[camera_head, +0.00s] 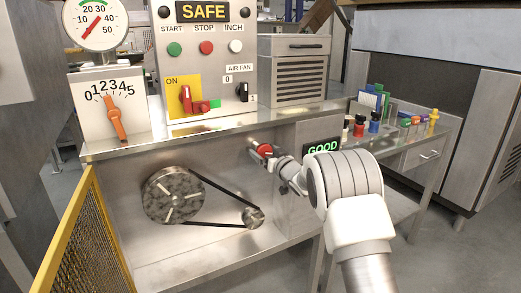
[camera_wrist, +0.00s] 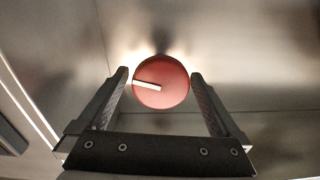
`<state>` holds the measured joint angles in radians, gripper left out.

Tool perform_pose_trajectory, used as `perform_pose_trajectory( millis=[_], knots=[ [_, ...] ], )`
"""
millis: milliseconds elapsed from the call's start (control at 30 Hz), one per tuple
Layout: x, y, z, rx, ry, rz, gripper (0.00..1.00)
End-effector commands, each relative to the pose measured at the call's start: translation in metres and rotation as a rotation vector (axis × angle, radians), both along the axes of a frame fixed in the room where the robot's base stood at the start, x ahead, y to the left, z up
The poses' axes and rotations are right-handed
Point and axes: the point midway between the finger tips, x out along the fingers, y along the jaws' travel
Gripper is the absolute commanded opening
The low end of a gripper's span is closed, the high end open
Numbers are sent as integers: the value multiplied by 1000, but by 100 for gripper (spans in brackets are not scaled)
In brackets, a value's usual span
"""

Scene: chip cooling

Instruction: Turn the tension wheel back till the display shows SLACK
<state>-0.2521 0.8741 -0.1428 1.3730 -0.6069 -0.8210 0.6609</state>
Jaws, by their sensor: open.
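The tension wheel (camera_head: 264,151) is a red round knob on the metal front panel below the bench top. In the wrist view the wheel (camera_wrist: 165,84) shows a white mark pointing left and slightly up from its centre. My gripper (camera_wrist: 159,75) is open, with one finger on each side of the wheel and a small gap visible at both sides. In the head view my gripper (camera_head: 278,160) is small and partly hides the wheel. The display (camera_head: 322,148) reads GOOD in green letters, its lower edge partly covered by my arm.
A belt (camera_head: 215,182) runs between a large pulley (camera_head: 173,195) and a small pulley (camera_head: 253,217) left of my arm. A yellow mesh guard (camera_head: 82,240) stands at the front left. The control panel (camera_head: 212,60) above reads SAFE. Bottles (camera_head: 374,122) stand on the right bench.

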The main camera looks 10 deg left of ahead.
Motion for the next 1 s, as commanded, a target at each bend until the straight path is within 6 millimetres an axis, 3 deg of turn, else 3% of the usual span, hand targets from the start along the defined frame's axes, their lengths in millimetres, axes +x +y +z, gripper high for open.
perform_pose_trajectory(
  millis=[233,600,1000],
  knots=[
    [14,10,-1,-1,1,1,100],
    [16,11,0,-1,1,0,98],
    [16,11,0,0,0,0,26]
  ],
)
